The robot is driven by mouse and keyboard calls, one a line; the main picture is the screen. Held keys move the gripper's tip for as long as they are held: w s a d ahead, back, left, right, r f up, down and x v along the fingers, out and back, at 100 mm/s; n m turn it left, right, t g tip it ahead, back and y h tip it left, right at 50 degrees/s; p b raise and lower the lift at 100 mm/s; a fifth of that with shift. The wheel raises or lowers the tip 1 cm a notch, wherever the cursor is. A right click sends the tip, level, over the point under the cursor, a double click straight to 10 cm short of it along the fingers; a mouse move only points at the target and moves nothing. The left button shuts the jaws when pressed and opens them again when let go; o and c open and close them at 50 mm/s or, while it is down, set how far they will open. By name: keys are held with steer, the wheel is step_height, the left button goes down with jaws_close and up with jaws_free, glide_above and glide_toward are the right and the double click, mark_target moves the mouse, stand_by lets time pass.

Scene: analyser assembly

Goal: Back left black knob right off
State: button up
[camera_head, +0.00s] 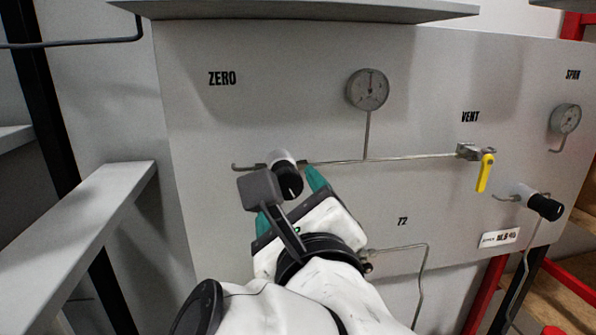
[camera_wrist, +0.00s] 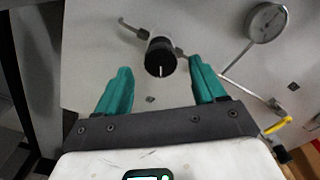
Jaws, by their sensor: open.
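The left black knob (camera_head: 290,182) sits on a white cylindrical body on the grey panel, under the ZERO label, with a thin pipe running through it. My gripper (camera_head: 288,198) is open, with teal fingers just below the knob. In the wrist view my gripper (camera_wrist: 158,80) has its fingertips on either side, short of the knob and apart from it. Part of the knob's surroundings is hidden behind my wrist in the head view.
A second black knob (camera_head: 545,207) is at the right. A yellow vent lever (camera_head: 485,172) hangs down under VENT. A round gauge (camera_head: 367,89) is above the pipe, another gauge (camera_head: 565,118) is at far right. A grey ledge (camera_head: 300,10) juts out above.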

mark_target(287, 187)
steer(key=shift+p+x, duration=0.65)
steer(key=shift+x, duration=1.65)
steer(key=c, duration=1)
